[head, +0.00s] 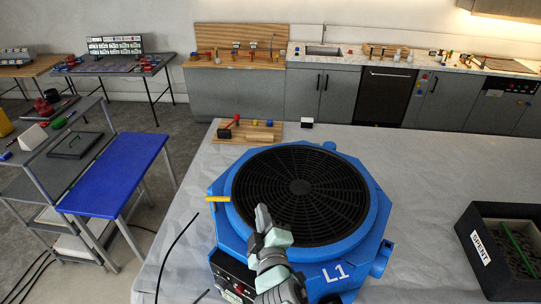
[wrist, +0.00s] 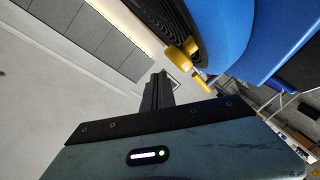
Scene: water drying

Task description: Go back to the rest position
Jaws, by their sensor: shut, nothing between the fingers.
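My gripper (head: 262,214) is over the front left part of the blue round fan unit marked L1 (head: 378,225), in front of its black grille. Its fingers are together and hold nothing; they also show in the wrist view (wrist: 158,92). A yellow lever (head: 217,199) sticks out from the unit's left side, left of my gripper. In the wrist view the yellow lever (wrist: 188,58) is just beyond my fingertips, apart from them as far as I can tell. My arm hides part of the unit's front.
The unit stands on a pale worktop (head: 440,190). A black bin marked SPENT (head: 478,248) is at the right. A wooden board with small items (head: 232,139) lies behind the unit. A blue bench (head: 115,175) is at the left. The worktop between unit and bin is clear.

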